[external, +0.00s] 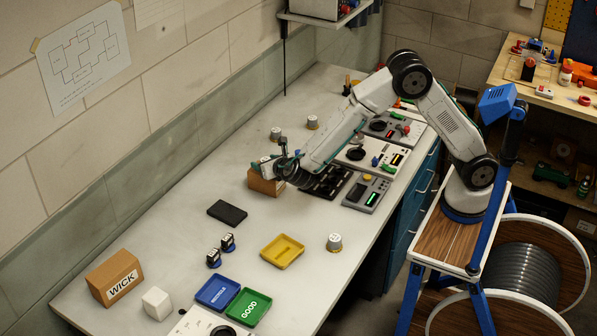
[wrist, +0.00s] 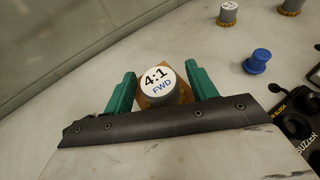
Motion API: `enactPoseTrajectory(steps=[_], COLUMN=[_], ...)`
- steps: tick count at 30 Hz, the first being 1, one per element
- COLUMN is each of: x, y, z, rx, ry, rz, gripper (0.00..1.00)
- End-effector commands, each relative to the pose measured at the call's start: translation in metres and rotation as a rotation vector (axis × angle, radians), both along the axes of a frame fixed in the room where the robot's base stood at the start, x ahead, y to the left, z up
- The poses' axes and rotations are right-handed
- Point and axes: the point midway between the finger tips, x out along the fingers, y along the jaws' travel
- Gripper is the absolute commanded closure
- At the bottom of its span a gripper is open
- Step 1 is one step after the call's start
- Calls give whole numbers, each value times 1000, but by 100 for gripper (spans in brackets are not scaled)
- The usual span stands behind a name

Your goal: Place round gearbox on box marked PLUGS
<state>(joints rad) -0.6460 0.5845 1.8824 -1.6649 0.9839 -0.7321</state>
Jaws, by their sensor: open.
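A round grey gearbox (wrist: 158,82) with a white top reading "4:1 FWD" stands upright between my fingers in the wrist view. It appears to rest on a brown box (wrist: 142,102), whose corners show around it. In the external view the brown box (external: 262,184) stands on the bench under my gripper (external: 268,160); no marking on it is readable, so I cannot tell if it says PLUGS. My gripper (wrist: 161,72) is open, with one green finger on each side of the gearbox and a gap showing at each side.
Other round gearboxes (external: 334,242) (external: 312,122) (external: 276,133) stand on the bench. A blue knob (wrist: 258,61) and dark panel (wrist: 296,125) lie right. A WICK box (external: 115,278), yellow tray (external: 283,250) and black pad (external: 227,212) lie nearer the camera.

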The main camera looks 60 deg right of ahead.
Motion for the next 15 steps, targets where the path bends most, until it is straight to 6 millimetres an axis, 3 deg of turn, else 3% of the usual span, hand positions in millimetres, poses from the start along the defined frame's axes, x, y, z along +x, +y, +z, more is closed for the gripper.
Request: enactPoseTrajectory(steps=[5, 15], x=[-10, -69], y=[6, 36], z=[8, 35], rx=[2, 1], ry=[-1, -2], rz=[1, 4], gripper=[43, 43])
